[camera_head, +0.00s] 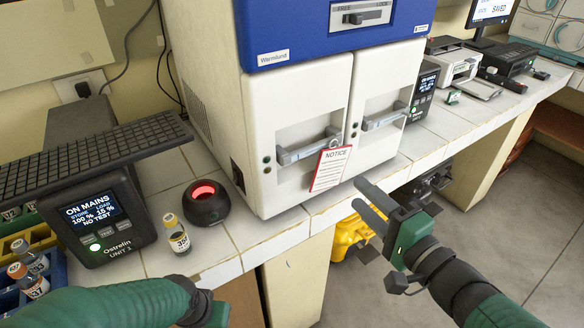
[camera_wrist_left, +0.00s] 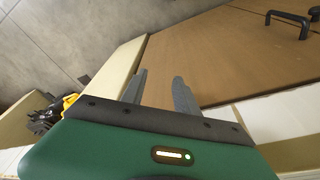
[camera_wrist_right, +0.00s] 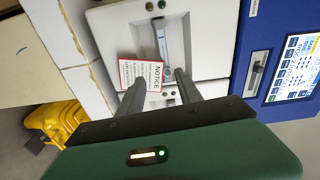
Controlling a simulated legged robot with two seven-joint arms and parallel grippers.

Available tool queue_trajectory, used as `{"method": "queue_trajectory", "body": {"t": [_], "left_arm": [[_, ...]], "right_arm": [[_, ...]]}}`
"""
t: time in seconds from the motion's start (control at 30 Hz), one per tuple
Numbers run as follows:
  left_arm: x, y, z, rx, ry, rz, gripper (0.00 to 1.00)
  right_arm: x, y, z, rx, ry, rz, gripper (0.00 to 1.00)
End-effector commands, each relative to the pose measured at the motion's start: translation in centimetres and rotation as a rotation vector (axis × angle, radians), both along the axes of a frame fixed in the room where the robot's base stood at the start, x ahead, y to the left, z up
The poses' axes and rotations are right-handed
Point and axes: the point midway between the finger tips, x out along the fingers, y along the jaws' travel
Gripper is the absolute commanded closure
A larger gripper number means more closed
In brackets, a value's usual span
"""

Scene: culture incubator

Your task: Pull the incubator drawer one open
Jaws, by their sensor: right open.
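The white incubator (camera_head: 215,75) with a blue upper panel stands on the tiled bench. Its front has two shut white fronts side by side, each with a grey bar handle: a left handle (camera_head: 308,148) and a right handle (camera_head: 385,117). I cannot read which is drawer one. A red-and-white notice (camera_head: 330,168) hangs at the left handle's right end; it also shows in the right wrist view (camera_wrist_right: 140,76). My right gripper (camera_head: 360,194) is open and empty, in front of and below the handles, apart from them. My left gripper (camera_wrist_left: 158,88) is open and empty, away from the incubator.
A black puck-shaped device with a red glow (camera_head: 206,204), a yellow-capped vial (camera_head: 174,235) and a display unit (camera_head: 98,222) stand left of the incubator. A yellow object (camera_head: 350,238) sits below the bench. Floor (camera_head: 500,215) on the right is clear.

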Motion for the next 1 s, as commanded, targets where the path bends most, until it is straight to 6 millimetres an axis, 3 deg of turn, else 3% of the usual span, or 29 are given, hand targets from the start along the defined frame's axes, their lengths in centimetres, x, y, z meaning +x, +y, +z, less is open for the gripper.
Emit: {"method": "queue_trajectory", "body": {"t": [0.07,0.17,0.37,0.7,0.77,1.0], "left_arm": [[0.0,0.0,-0.7,0.0,-0.001,0.0,0.64],[0.0,0.0,0.5,0.0,-0.001,0.0,0.64],[0.0,0.0,4.8,0.0,-0.001,0.0,0.64],[0.1,0.0,11.3,0.0,-0.001,0.0,0.64],[0.1,0.0,9.6,0.0,-0.002,0.0,0.64],[0.0,0.0,8.9,0.0,0.0,0.0,0.64]], "right_arm": [[-0.6,0.8,0.0,0.056,0.011,0.043,0.58],[-0.6,1.2,0.7,0.078,0.019,0.061,0.58],[0.8,2.1,1.5,0.083,0.026,0.063,0.58],[4.0,4.6,1.1,0.077,0.026,0.056,0.58],[5.5,5.7,0.1,0.074,0.016,0.058,0.58],[10.4,9.2,0.1,0.075,0.016,0.056,0.58]]}}
